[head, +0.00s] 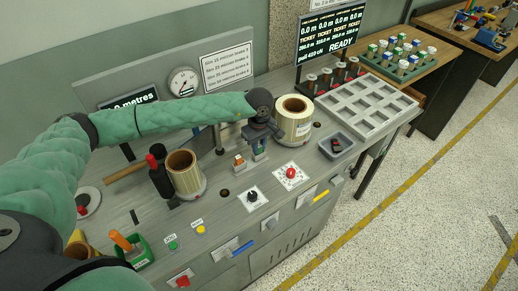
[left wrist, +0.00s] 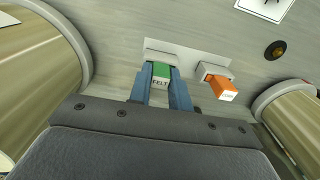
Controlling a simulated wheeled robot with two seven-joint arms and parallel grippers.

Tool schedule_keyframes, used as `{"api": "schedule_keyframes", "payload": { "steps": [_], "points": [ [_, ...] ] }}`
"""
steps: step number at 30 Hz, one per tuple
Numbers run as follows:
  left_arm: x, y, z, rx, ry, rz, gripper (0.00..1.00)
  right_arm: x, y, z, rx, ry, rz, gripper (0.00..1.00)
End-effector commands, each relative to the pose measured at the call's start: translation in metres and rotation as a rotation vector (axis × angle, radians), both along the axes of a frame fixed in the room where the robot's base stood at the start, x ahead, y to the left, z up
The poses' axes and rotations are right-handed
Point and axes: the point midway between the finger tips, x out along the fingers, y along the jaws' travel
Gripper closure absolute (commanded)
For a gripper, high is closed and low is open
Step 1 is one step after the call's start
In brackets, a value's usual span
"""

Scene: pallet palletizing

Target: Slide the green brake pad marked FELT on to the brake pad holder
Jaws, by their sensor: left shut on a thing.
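My left gripper (head: 259,150) reaches down to the console between two wound reels. In the left wrist view its blue fingers (left wrist: 162,90) are shut on the green brake pad marked FELT (left wrist: 160,74), one finger on each side. A pale grey bracket (left wrist: 190,55), which looks like the brake pad holder, lies right at the far end of the green pad. I cannot tell how far the pad is on it. An orange pad (left wrist: 222,89) sits in a similar holder (left wrist: 205,70) to the right. My right gripper is not in view.
A cream reel (head: 294,122) stands close right of the gripper, and another reel (head: 185,175) stands to the left. Knobs, including a red one (head: 291,172), are on the console in front. A small grey tray (head: 337,146) and a white compartment tray (head: 368,105) lie farther right.

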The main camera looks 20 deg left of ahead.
Motion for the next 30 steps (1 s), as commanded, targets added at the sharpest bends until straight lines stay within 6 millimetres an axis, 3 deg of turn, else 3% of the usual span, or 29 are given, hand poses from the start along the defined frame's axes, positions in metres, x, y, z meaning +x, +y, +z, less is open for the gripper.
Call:
{"api": "schedule_keyframes", "payload": {
  "steps": [30],
  "points": [
    [0.001, 0.000, 0.040, 0.000, -0.001, 0.000, 1.00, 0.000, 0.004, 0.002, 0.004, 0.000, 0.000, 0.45]
  ]
}}
